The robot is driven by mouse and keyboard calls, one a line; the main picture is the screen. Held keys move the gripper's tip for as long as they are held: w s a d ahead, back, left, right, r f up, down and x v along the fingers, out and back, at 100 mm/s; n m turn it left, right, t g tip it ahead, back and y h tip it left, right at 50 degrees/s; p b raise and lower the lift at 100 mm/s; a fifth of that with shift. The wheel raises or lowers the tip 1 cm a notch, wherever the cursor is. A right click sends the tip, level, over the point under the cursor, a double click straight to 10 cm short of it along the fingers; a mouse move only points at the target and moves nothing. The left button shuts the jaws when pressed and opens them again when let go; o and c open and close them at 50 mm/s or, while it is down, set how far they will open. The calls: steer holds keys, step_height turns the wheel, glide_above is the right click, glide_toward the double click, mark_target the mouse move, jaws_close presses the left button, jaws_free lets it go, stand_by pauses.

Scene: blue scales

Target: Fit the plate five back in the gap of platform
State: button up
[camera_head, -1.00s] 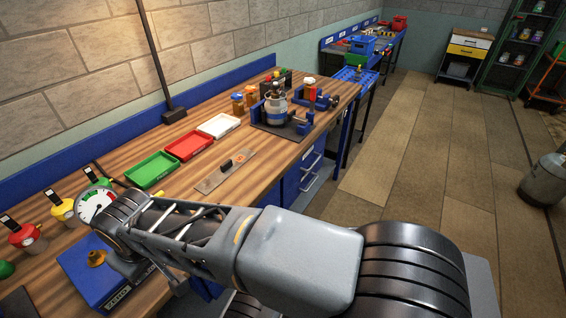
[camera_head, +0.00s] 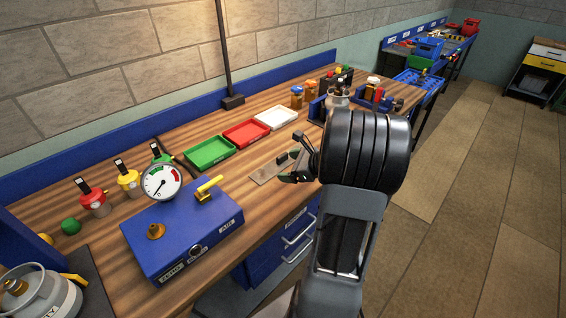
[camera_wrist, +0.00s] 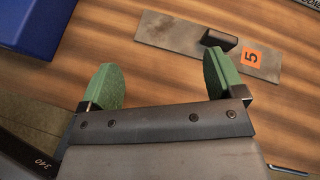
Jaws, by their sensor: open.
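Plate five (camera_wrist: 172,30) is a flat grey-brown plate with a dark raised grip and an orange label marked 5. It lies flat on the wooden bench top beyond my fingertips in the wrist view. In the head view the plate (camera_head: 264,173) lies in front of the trays, partly hidden by my gripper. My gripper (camera_wrist: 160,65) has two green-padded fingers spread wide with nothing between them. In the head view my gripper (camera_head: 292,160) is near the plate, and my wrist hides the bench behind it. I cannot make out a gap in a platform.
A blue box (camera_head: 180,235) with a dial gauge (camera_head: 161,182) stands left of the plate. Green (camera_head: 209,152), red (camera_head: 246,133) and white (camera_head: 276,117) trays line the back. A canister (camera_head: 40,295) is at lower left. Bare wood surrounds the plate.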

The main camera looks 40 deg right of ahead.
steer(key=d+m, duration=0.1)
steer(key=d, duration=0.1)
steer(key=d+f+m+t+h, duration=0.1)
steer(key=d+m, duration=0.1)
steer(key=d, duration=0.1)
steer(key=d+f+m+t+h, duration=0.1)
steer(key=d+m, duration=0.1)
steer(key=shift+s+d+f, duration=0.1)
steer(key=shift+d+f, duration=0.05)
steer(key=shift+d, duration=0.05)
glide_toward(284, 156)
steer(key=w, duration=0.1)
steer(key=w+f, duration=0.1)
steer(key=w+a+f, duration=0.1)
steer(key=shift+w+a+m+h, duration=0.1)
steer(key=shift+w+m+h, duration=0.05)
steer(key=shift+m+h, duration=0.15)
steer(key=shift+p+x, duration=0.9)
steer(key=shift+x, duration=2.25)
steer(key=shift+c, duration=0.4)
steer(key=shift+r, duration=0.1)
steer(key=c, duration=1.1)
steer(key=shift+c, duration=0.2)
steer(key=shift+r, duration=0.15)
